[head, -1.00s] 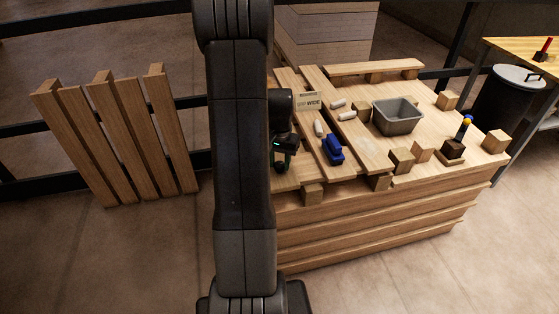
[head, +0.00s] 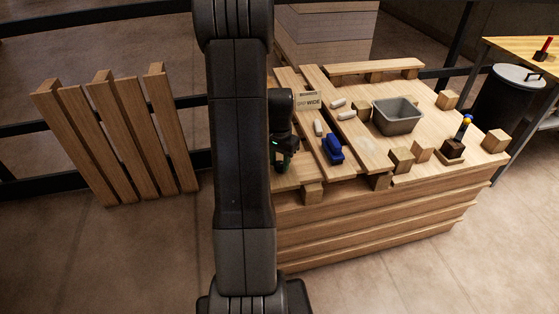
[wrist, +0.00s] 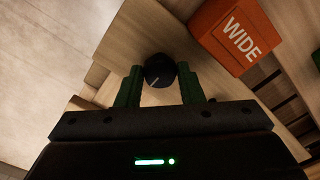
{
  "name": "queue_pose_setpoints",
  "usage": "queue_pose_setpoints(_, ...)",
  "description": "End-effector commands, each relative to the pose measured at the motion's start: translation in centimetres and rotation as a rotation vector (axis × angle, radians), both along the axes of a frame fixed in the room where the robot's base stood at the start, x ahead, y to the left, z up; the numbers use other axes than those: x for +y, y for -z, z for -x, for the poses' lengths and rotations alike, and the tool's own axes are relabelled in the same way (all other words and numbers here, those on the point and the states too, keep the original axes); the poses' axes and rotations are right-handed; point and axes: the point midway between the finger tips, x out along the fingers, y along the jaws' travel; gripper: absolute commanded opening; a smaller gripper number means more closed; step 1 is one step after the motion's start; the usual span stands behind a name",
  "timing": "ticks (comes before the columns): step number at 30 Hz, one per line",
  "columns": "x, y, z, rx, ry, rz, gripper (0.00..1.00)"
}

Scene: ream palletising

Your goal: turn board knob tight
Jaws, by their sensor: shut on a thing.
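The knob (wrist: 160,69) is round and black with a white line on its face. In the wrist view it sits between the two green fingers of my gripper (wrist: 158,84), which are shut on it. Pale wooden board lies behind it. In the head view my gripper (head: 283,162) is low at the left end of the slatted wooden table, partly behind my arm. The knob cannot be made out there.
An orange block (wrist: 236,36) marked WIDE is close by in the wrist view. On the table are a sign (head: 308,102), a blue object (head: 333,149), white cylinders (head: 318,128), a grey bin (head: 397,117) and several wooden blocks (head: 401,160).

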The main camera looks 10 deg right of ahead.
Motion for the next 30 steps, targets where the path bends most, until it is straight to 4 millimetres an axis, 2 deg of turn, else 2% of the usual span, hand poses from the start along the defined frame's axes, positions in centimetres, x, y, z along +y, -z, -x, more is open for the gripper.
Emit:
queue_pose_setpoints(1,0.0,-0.1,-0.1,-0.002,0.001,0.001,0.40)
queue_pose_setpoints(3,0.0,-0.1,-0.1,-0.002,0.000,0.001,0.54)
queue_pose_setpoints(4,0.0,-0.1,-0.1,-0.001,0.000,0.000,0.56)
queue_pose_setpoints(11,0.0,0.0,0.0,-0.001,-0.001,0.000,0.56)
queue_pose_setpoints(15,0.0,-0.8,-0.1,-0.003,-0.001,0.000,0.56)
queue_pose_setpoints(20,0.0,-3.5,-0.1,-0.006,-0.001,0.001,0.56)
queue_pose_setpoints(30,0.0,-11.0,-0.1,-0.005,0.000,0.001,0.56)
